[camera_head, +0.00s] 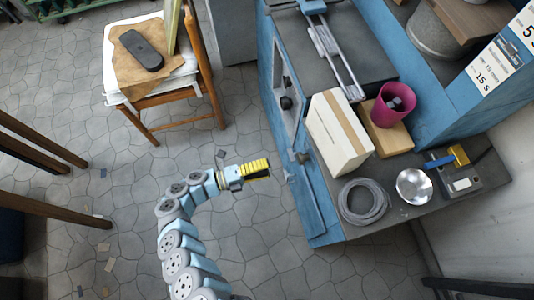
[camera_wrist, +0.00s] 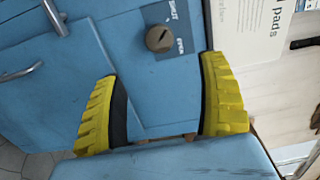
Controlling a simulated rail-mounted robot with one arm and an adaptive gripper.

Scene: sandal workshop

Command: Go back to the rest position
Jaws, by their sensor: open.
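My gripper (camera_head: 257,168) has yellow ribbed fingers and is held out in front of the blue workbench (camera_head: 316,215) in the head view, over the stone floor. In the wrist view my gripper (camera_wrist: 160,102) shows its two yellow fingers spread wide apart with nothing between them. Beyond the fingers is a blue cabinet front (camera_wrist: 100,55) with a round knob (camera_wrist: 159,39) and metal handles. The gripper looks apart from the bench.
On the bench are a cardboard box (camera_head: 337,135), a magenta cup (camera_head: 391,106), a coil of cable (camera_head: 362,201) and a metal bowl (camera_head: 413,187). A wooden chair (camera_head: 206,63) holds a dark sole (camera_head: 141,50). The floor (camera_head: 110,200) between is mostly clear.

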